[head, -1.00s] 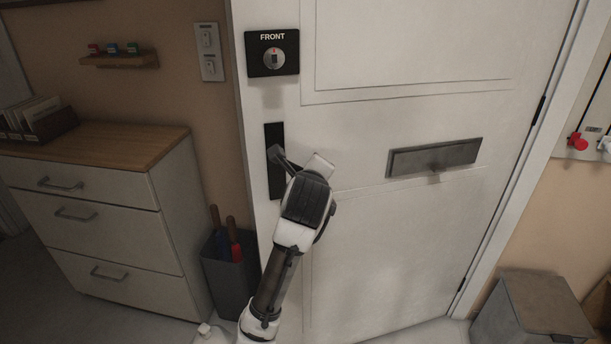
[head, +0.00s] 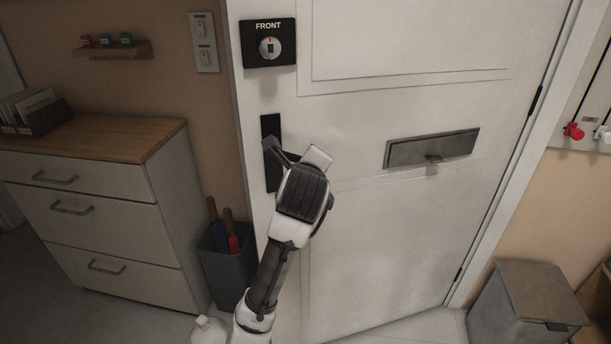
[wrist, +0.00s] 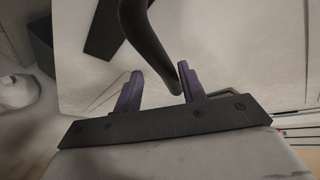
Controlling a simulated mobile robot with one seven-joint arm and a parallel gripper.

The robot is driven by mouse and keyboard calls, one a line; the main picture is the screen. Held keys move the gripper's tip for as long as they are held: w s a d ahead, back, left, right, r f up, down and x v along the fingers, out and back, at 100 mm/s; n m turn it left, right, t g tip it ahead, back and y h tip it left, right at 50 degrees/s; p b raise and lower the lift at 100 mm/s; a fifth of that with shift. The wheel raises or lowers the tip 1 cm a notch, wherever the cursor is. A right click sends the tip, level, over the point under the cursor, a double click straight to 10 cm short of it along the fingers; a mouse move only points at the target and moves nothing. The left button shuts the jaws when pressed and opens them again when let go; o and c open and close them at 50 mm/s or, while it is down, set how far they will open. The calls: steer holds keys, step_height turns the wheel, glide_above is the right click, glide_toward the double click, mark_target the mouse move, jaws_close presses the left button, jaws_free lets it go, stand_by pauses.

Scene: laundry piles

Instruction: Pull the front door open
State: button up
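The white front door (head: 400,95) fills the middle of the head view, its hinges on the right side. A dark lever handle (head: 274,148) sits on a black plate near its left edge; the handle also shows in the wrist view (wrist: 150,40). My gripper (wrist: 160,88) is at the handle. Its two purple fingers are apart, with the handle's bar passing between them, close to the right finger. In the head view my wrist hides the fingers and part of the handle. A lock plate marked FRONT (head: 268,44) is above. I cannot tell whether the door is ajar.
A drawer cabinet (head: 95,205) and a grey bin with handled tools (head: 228,262) stand left of the door. A white bottle (head: 207,331) is on the floor beside my arm. A grey lidded box (head: 527,303) stands at the right. A grey mail flap (head: 432,149) is on the door.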

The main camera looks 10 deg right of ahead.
steer(key=b+v, duration=0.1)
steer(key=v, duration=1.1)
steer(key=shift+a+b, duration=0.15)
steer(key=shift+b, duration=0.2)
steer(key=s+a+r+b, duration=0.3)
steer(key=s+a+b, duration=0.5)
steer(key=s+a, duration=0.3)
stand_by(1.2)
steer(key=shift+r, duration=0.15)
steer(key=shift+c, duration=0.4)
